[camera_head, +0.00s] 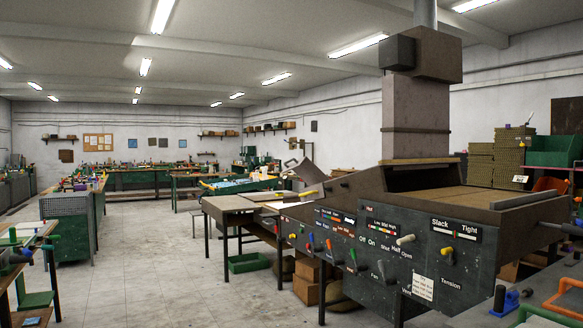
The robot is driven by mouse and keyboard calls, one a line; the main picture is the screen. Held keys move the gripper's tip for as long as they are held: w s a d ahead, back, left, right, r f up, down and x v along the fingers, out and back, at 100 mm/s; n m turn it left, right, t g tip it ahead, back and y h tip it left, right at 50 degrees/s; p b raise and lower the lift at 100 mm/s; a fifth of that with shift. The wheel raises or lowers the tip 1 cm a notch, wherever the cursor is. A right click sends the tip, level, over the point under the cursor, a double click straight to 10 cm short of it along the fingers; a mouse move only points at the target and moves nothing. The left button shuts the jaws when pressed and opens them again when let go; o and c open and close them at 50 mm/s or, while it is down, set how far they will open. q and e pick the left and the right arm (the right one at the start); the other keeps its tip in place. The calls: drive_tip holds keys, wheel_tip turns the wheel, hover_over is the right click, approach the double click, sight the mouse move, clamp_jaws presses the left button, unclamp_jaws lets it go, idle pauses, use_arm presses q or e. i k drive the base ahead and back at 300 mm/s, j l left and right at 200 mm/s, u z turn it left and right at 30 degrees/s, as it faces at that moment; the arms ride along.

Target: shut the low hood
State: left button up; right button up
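A large dark machine stands at the right, with a sloped brown hood (365,184) at the foot of a tall, boxy flue (416,117). To the right of the hood, a flat brown bed (465,197) lies open to view. The dark front control panel (400,255) carries coloured levers and labels, among them "Slack", "Tight" and "Tension". A pale-tipped lever (405,240) sticks out near the panel's middle. I cannot tell from this view exactly which part is the low hood or how far it stands open. Neither of my grippers can be made out.
A wooden table (232,204) adjoins the machine's left end. Cardboard boxes (306,290) and a green tray (248,262) sit low beside it. A cluttered bench (550,298) is at the lower right. The floor (150,270) left of the machine is clear.

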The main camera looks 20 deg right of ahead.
sight(304, 168)
drive_tip(key=i+l+z, duration=0.25)
drive_tip(key=i, duration=0.2)
drive_tip(key=i+z, duration=0.25)
drive_tip(key=i, duration=0.2)
drive_tip(key=i+z, duration=0.2)
drive_tip(key=i, duration=5.3)
drive_tip(key=i+l+u, duration=0.1)
drive_tip(key=i+u, duration=0.2)
drive_tip(key=i, duration=0.25)
drive_tip(key=i+l+u, duration=0.25)
drive_tip(key=i, duration=0.3)
drive_tip(key=i+l+u, duration=0.3)
drive_tip(key=i, duration=0.2)
